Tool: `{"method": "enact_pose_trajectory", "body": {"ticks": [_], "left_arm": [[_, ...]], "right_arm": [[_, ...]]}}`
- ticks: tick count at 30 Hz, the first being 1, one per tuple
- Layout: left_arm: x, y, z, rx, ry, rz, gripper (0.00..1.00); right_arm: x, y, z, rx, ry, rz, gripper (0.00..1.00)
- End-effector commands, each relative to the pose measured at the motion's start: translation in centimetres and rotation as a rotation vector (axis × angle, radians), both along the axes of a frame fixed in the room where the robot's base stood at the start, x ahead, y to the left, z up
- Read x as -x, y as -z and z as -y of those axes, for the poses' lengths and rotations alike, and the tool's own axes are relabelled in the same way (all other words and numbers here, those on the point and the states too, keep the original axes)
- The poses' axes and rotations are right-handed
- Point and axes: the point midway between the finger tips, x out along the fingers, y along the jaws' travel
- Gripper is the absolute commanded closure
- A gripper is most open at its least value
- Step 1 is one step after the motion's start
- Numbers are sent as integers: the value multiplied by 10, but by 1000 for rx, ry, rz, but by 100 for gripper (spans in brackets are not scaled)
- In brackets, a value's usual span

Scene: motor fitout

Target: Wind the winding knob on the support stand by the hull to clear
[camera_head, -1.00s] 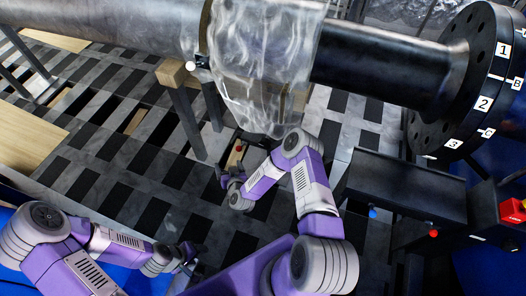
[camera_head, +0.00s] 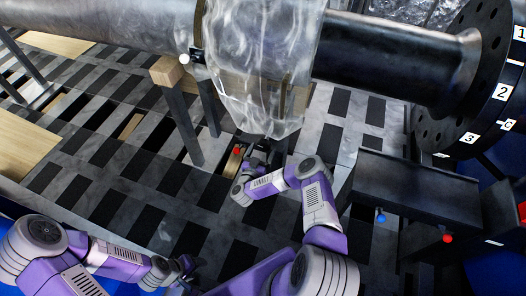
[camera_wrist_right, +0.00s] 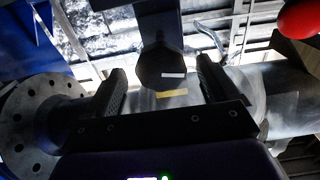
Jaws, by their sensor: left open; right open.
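In the right wrist view a dark, many-sided knob (camera_wrist_right: 160,66) hangs from a dark upright post. It has a white mark on its face, and a yellow mark shows just below it. I take it for the winding knob. My right gripper (camera_wrist_right: 160,88) is open, with one finger on each side of the knob and gaps to both; it is not gripping it. In the head view my right gripper (camera_head: 262,156) is under the wrapped shaft, where the knob is hard to make out. My left gripper (camera_head: 186,270) is low at the left, open and away from the stand.
A large dark shaft (camera_head: 395,62) with clear plastic wrap (camera_head: 262,65) runs overhead to a numbered flange (camera_head: 492,85). A red ball (camera_head: 237,152) is close to my right gripper. A dark bench (camera_head: 415,180) stands at the right. Patterned floor lies open at the left.

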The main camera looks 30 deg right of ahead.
Motion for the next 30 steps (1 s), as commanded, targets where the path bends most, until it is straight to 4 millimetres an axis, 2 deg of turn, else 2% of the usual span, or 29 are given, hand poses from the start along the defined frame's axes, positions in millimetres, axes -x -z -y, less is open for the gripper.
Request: {"method": "enact_pose_trajectory", "body": {"ticks": [6,14,17,25,30], "left_arm": [[0,7,0,0,0,0,42],[0,7,0,0,0,1,42],[0,7,0,0,0,1,42],[0,7,0,0,0,0,42],[0,7,0,0,0,0,42]], "right_arm": [[-12,0,14,-1,-1,1,13],[-13,-1,15,-1,-1,1,13],[-13,-1,15,0,-2,0,25],[-13,0,14,0,-2,0,66],[-13,-1,14,-5,-2,5,67]]}}
